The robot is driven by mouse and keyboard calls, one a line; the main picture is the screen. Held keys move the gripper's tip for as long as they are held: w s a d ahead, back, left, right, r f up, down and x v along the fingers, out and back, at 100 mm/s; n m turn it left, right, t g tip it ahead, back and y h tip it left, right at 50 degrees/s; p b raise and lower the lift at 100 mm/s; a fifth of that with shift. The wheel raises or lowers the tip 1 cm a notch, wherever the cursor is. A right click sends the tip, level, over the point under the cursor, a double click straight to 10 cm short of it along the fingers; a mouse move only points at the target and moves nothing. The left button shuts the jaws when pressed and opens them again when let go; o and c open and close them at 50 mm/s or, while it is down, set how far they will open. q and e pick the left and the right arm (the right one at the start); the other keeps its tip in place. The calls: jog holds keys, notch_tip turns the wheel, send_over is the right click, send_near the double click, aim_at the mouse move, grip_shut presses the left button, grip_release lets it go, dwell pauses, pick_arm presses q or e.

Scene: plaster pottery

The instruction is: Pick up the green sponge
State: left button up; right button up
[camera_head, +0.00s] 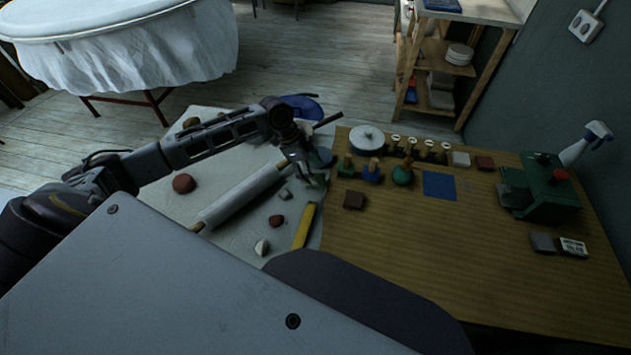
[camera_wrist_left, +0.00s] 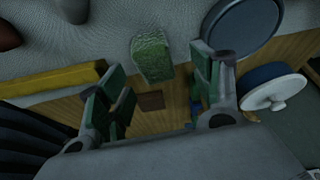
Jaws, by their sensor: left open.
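The green sponge (camera_wrist_left: 152,57) is a rough-textured block lying on the pale cloth in the left wrist view, near the edge of the wooden board. My left gripper (camera_wrist_left: 160,88) is open, its green-padded fingers spread to either side below the sponge in the picture. The sponge looks ahead of the fingertips and is not held. In the head view my left gripper (camera_head: 308,168) hangs over the boundary of cloth and board; it largely hides the sponge there. My right gripper is not in view.
A yellow bar (camera_head: 304,226) and a white roller (camera_head: 242,195) lie near the gripper. In the left wrist view a round dark-blue dish (camera_wrist_left: 240,25) is close to the right finger. Stamps, a round grey disc (camera_head: 368,138) and a green machine (camera_head: 548,190) stand on the board.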

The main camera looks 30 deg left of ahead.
pick_arm(q)
jog(key=x, duration=0.3)
jog(key=shift+s+d, duration=0.1)
jog(key=shift+s, duration=0.2)
jog(key=shift+w+d+f, duration=0.1)
jog(key=shift+d+f, duration=0.1)
jog(key=shift+f, duration=0.45)
jog(key=c, duration=0.9)
